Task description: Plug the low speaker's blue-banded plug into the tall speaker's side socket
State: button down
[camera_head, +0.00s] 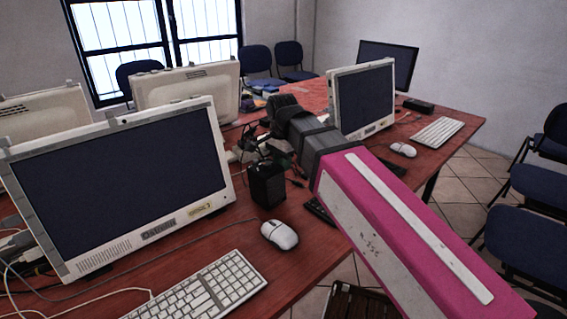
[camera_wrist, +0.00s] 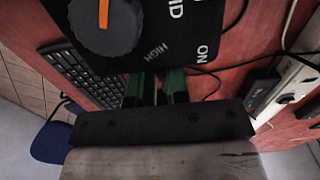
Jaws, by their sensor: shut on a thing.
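A black speaker (camera_head: 267,186) stands upright on the table in the head view, left of my arm. In the wrist view a black speaker face (camera_wrist: 175,30) with an orange-marked knob and white lettering fills the top. My gripper (camera_wrist: 158,82) has dark green fingers that reach up to its lower edge. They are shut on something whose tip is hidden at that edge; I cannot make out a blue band. In the head view my gripper (camera_head: 278,154) is just above and behind the standing speaker, partly hidden. I cannot see the side socket or clearly tell the two speakers apart.
A monitor (camera_head: 115,185), mouse (camera_head: 279,234) and keyboard (camera_head: 205,290) stand close to the left and front. Another monitor (camera_head: 362,97) is behind my arm. Black cables (camera_wrist: 215,82) and a white power strip (camera_wrist: 290,90) lie to the gripper's right in the wrist view.

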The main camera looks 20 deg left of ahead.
jog(key=shift+s, duration=0.15)
jog(key=c, duration=1)
grip_release()
jog(key=shift+c, duration=0.2)
